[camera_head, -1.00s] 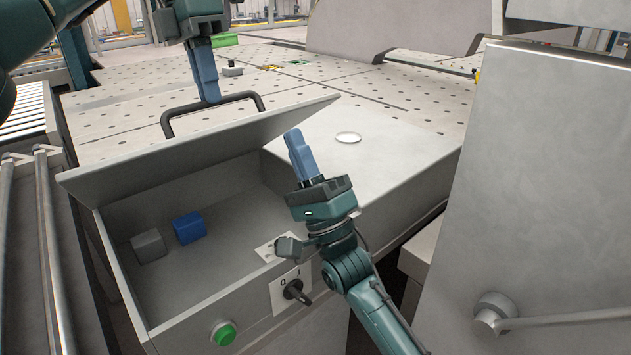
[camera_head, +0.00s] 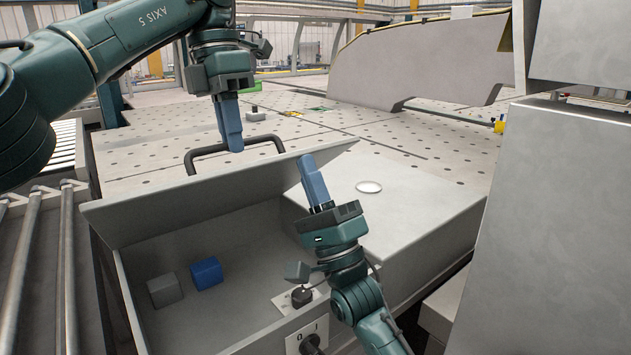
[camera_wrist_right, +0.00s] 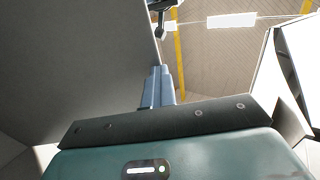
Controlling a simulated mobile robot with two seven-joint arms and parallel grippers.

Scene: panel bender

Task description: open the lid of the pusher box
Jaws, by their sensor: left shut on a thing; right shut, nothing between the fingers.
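The pusher box (camera_head: 262,335) is an open grey box with its lid (camera_head: 190,205) raised and tilted back. A black bar handle (camera_head: 268,138) stands at the lid's upper edge. My left gripper (camera_head: 235,147) points down and is shut on the handle, its blue fingers hiding part of the bar. My right gripper (camera_head: 308,162) is shut and empty, pointing up near the lid's right end; I cannot tell if it touches the lid. In the right wrist view its blue fingers (camera_wrist_right: 158,75) stand beside a grey surface, probably the lid (camera_wrist_right: 80,60).
A grey block (camera_head: 164,291) and a blue block (camera_head: 206,273) lie inside the box. A black rotary switch (camera_head: 312,344) is on its front. A flat top with a white disc (camera_head: 369,187) lies to the right. A tall grey cabinet (camera_head: 550,230) stands at the far right.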

